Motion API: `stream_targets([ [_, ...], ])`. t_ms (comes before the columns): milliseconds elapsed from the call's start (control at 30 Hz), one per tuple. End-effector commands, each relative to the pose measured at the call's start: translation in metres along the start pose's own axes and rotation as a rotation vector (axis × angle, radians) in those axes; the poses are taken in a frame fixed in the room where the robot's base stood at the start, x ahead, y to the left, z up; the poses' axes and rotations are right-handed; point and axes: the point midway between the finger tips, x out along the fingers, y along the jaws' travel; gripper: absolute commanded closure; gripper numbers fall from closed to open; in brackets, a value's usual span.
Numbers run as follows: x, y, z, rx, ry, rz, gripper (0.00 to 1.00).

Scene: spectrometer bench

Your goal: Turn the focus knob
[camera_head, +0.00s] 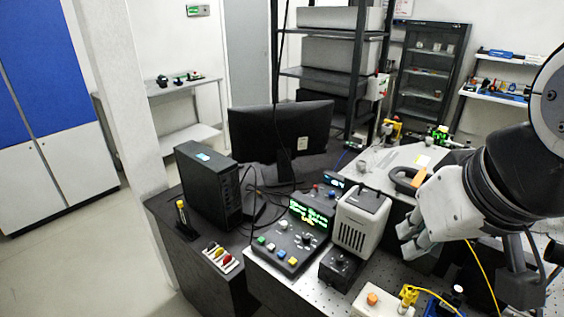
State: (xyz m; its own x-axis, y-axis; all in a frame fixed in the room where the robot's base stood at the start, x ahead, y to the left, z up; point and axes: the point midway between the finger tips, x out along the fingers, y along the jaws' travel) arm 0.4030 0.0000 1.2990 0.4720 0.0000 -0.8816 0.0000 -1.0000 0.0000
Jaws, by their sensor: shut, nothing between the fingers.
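My gripper (408,240) comes in from the right side and points to the left. Its light grey fingers are shut and empty, just right of the beige vented box. A small black box (340,267) with a dark knob on its top sits in front of that beige box, left of and lower in the picture than my fingers. A control panel (285,247) with a green lit display, a grey knob and coloured buttons stands further left. No label is readable, so I cannot tell which knob is the focus knob. My fingers appear apart from both knobs.
The beige vented box (361,223) stands between the panel and my gripper. A black computer tower (207,187) and a monitor (280,132) stand behind on the left.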

Motion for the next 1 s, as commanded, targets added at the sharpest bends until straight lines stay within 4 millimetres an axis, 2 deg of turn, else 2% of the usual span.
stream_targets([
  [33, 0.0, 0.0, 0.0, 0.0, 0.0, 0.0, 0.98],
  [200, 0.004, 0.0, -0.006, -0.032, -0.028, 0.017, 0.62],
  [367, 0.022, -0.001, -0.026, -0.16, -0.14, 0.076, 0.62],
  [567, 0.059, -0.006, -0.061, -0.383, -0.32, 0.134, 0.62],
  [767, 0.106, -0.015, -0.092, -0.598, -0.488, 0.138, 0.62],
  [1000, 0.175, -0.03, -0.121, -0.839, -0.658, 0.081, 0.62],
])
